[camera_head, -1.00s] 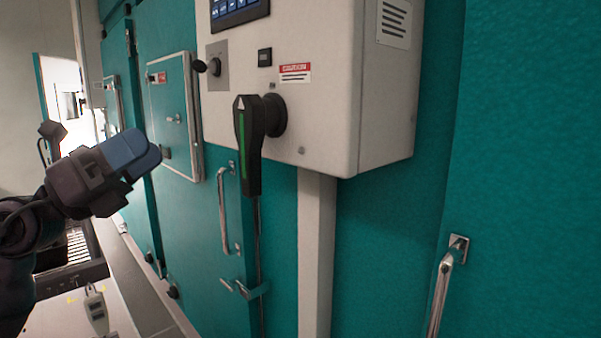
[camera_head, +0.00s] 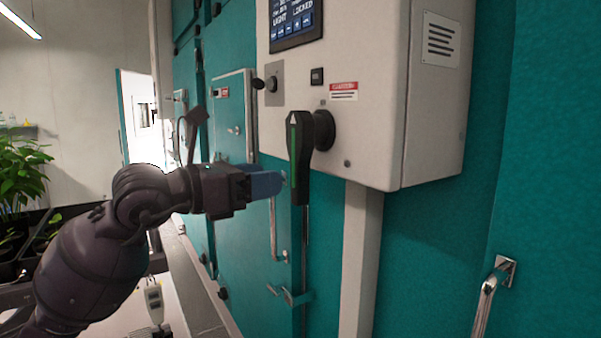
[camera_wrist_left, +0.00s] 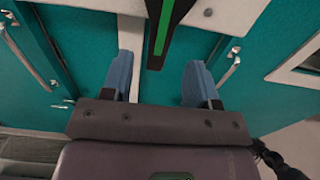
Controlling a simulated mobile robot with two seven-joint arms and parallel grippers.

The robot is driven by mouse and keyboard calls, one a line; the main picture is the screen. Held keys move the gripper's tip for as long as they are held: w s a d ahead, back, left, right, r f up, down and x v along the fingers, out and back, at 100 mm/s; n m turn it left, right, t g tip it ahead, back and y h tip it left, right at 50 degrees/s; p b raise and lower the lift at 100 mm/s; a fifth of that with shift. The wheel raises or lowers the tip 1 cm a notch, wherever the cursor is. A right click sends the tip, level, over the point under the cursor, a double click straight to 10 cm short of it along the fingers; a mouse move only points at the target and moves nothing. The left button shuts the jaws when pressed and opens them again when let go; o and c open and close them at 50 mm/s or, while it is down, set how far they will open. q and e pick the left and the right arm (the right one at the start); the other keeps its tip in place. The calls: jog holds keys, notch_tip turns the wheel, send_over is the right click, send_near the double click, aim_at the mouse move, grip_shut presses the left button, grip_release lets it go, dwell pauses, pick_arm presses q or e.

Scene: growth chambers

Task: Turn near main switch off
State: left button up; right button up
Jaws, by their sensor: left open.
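The near main switch is a black handle (camera_head: 299,160) with a green stripe and a white arrow at its top. It hangs down from a round black hub (camera_head: 324,130) on the white control box (camera_head: 385,100). My left gripper (camera_head: 280,183) is just left of the handle's lower part in the head view. In the left wrist view, the handle (camera_wrist_left: 160,35) lies ahead between my two open blue fingers (camera_wrist_left: 158,75), with gaps on both sides. I cannot tell whether its lower end is between the fingertips in depth. My right gripper is not in view.
A small black knob (camera_head: 271,84) and a screen (camera_head: 296,20) sit on the box. Teal chamber doors (camera_head: 235,260) carry metal handles, one (camera_head: 490,290) at the lower right. Plants (camera_head: 22,175) stand at the far left. A grey post (camera_head: 358,260) runs down below the box.

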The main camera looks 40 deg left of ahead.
aim_at(294, 175)
pick_arm(q)
jog(key=x, duration=0.7)
jog(key=shift+w+p, duration=0.15)
jog(key=shift+p, duration=0.25)
jog(key=shift+d, duration=0.1)
jog(key=shift+c, duration=0.4)
